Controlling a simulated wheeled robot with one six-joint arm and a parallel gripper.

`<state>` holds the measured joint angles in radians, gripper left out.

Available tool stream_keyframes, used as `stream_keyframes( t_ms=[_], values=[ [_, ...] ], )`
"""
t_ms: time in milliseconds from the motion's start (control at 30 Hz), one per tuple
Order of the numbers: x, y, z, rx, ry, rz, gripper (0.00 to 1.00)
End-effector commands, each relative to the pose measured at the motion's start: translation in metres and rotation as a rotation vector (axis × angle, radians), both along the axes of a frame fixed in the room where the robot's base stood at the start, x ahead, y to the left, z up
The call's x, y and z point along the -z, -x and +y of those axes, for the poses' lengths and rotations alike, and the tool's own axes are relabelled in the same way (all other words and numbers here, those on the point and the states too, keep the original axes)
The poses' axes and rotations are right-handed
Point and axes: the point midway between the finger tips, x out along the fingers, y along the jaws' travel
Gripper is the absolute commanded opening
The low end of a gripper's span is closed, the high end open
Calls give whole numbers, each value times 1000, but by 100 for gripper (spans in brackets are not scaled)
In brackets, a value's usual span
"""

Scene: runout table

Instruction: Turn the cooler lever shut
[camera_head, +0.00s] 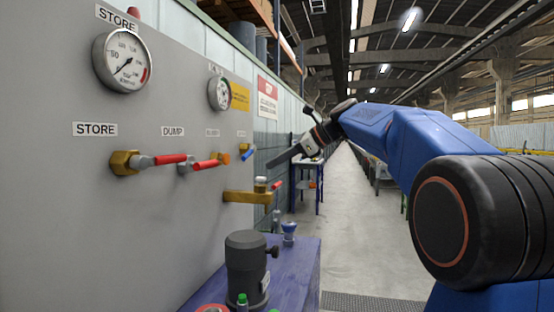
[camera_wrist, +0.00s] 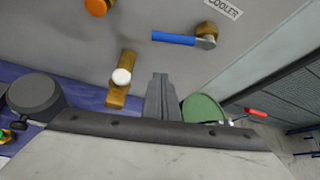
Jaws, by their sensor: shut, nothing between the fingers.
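The cooler lever is a blue handle (camera_wrist: 173,38) on a brass valve body (camera_wrist: 207,32), beside the COOLER label (camera_wrist: 222,8) in the wrist view. The handle points left from the valve there. In the head view the blue handle (camera_head: 249,155) is small, at the panel's far end. My gripper (camera_head: 270,164) is shut and empty, in front of the panel and to the right of the handle in the head view. In the wrist view its fingers (camera_wrist: 160,78) are together below the handle, apart from it.
A brass fitting with a white cap (camera_head: 260,184) juts from the panel (camera_head: 60,210) below the lever. An orange knob (camera_wrist: 97,7) is nearby. The purple bench (camera_head: 300,262) carries a dark grey canister (camera_head: 246,265). A green round object (camera_wrist: 203,108) is beside my fingers. The aisle floor (camera_head: 350,240) is clear.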

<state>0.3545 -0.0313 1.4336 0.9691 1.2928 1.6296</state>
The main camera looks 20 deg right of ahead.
Motion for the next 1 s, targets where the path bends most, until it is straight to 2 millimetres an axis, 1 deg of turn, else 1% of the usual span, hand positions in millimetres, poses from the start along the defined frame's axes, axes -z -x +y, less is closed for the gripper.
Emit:
stream_keyframes(
  t_ms=[100, 367, 400, 500, 700, 1000],
  values=[
    [11, -13, 15, -3, -1, 1, 0],
    [34, -41, 43, -2, -2, 2, 0],
    [32, -43, 46, -1, -1, 0, 0],
    [15, -41, 49, 0, 0, -3, 0],
    [-1, -39, 54, 2, -2, -2, 0],
    [-5, -38, 55, 1, -2, -1, 0]
  ],
)
